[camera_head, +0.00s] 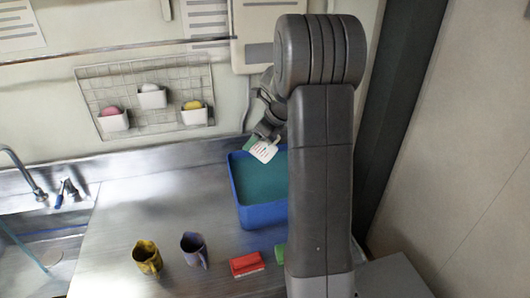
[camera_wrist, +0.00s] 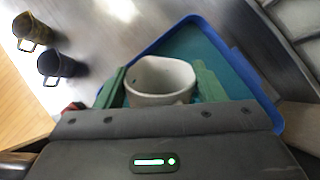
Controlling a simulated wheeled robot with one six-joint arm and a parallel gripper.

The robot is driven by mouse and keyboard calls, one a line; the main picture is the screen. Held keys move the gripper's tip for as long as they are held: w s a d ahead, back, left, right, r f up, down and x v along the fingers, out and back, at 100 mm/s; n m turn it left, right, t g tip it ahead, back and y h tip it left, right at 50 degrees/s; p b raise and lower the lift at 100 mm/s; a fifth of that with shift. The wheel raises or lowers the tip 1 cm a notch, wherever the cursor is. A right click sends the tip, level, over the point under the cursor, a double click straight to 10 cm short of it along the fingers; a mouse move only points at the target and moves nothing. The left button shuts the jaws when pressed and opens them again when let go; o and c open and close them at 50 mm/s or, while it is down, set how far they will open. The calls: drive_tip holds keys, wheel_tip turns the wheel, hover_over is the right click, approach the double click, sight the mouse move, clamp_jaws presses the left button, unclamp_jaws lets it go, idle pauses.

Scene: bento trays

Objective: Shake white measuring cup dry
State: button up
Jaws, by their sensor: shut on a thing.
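The white measuring cup (camera_wrist: 160,82) is between the two green fingers of my gripper (camera_wrist: 155,85) in the wrist view, with its open mouth towards the camera. My gripper is shut on it. In the head view the white cup (camera_head: 264,151), with reddish marks on its side, is tilted above the back of the blue tub (camera_head: 262,218). The tub holds a teal surface, perhaps water. The cup is apart from the tub's rim as far as I can tell. My arm hides the tub's right part and most of the gripper.
A yellow cup (camera_head: 147,258) and a grey-purple cup (camera_head: 194,250) stand on the steel counter (camera_head: 120,215) left of the tub. The sink is at far left. A wire rack (camera_head: 150,72) hangs behind.

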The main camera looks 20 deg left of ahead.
wheel_tip(320, 180, up, 2)
drive_tip(key=shift+f+b, duration=0.5)
drive_tip(key=shift+f, duration=1.2)
wheel_tip(320, 180, up, 2)
drive_tip(key=shift+r+p, duration=0.1)
drive_tip(key=shift+p, duration=0.6)
drive_tip(key=shift+r, duration=0.65)
drive_tip(key=shift+f+b, duration=0.7)
drive_tip(key=shift+f, duration=1.05)
wheel_tip(320, 180, up, 2)
drive_tip(key=shift+r+p, duration=0.15)
drive_tip(key=shift+p, duration=0.5)
drive_tip(key=shift+r, duration=0.6)
drive_tip(key=shift+f+b, duration=0.7)
drive_tip(key=shift+f, duration=1.05)
drive_tip(key=shift+r+p, duration=0.55)
drive_tip(key=shift+r, duration=1.2)
drive_tip(key=shift+f+b, duration=0.5)
drive_tip(key=shift+f, duration=1.3)
